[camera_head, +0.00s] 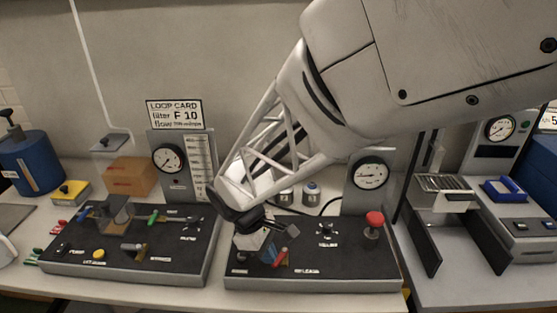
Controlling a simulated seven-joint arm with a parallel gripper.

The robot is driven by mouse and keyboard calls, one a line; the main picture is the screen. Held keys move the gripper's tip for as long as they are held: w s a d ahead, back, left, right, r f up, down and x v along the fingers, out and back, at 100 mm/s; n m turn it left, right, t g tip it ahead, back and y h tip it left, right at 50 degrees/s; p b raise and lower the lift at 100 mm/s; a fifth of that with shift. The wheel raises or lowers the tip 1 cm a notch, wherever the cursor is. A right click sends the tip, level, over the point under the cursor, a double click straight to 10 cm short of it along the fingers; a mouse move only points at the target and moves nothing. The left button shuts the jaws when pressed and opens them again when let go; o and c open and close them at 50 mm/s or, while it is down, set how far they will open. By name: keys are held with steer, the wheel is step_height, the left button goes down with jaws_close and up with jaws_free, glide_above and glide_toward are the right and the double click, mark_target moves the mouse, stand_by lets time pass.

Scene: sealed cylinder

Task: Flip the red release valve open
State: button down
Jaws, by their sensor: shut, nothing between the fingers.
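The red release valve (281,258) is a small red lever on the dark top of the right-hand console, just left of a label that appears to read RELEASE. The lever is tilted, its upper end leaning right; whether it stands open or closed I cannot tell. My gripper (267,243) is shut and empty, low over the left part of this console, just above and left of the red lever. Whether it touches the lever I cannot tell. The gripper and arm hide part of the console around the valve's base.
A red mushroom button (374,219) stands at the console's right. A round gauge (371,174) rises behind it. The left console (130,275) carries a clear chamber, a yellow button and small levers. A blue canister (28,165) is far left, a rack (443,184) right.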

steer(key=shift+s+d+n+t, duration=0.2)
steer(key=shift+s+n+t, duration=0.05)
steer(key=shift+n, duration=0.45)
steer(key=shift+s+d+n+t, duration=0.2)
steer(key=shift+n+t, duration=0.05)
steer(key=shift+n, duration=0.45)
steer(key=shift+w+d, duration=0.1)
steer(key=shift+w, duration=0.05)
steer(key=shift+w+d, duration=0.35)
steer(key=shift+w, duration=0.15)
stand_by(0.5)
steer(key=shift+w+a, duration=0.1)
steer(key=shift+a, duration=0.65)
steer(key=a, duration=0.3)
steer(key=shift+w+r, duration=0.2)
steer(key=shift+r, duration=0.1)
steer(key=v, duration=0.9)
steer(key=shift+r, duration=0.15)
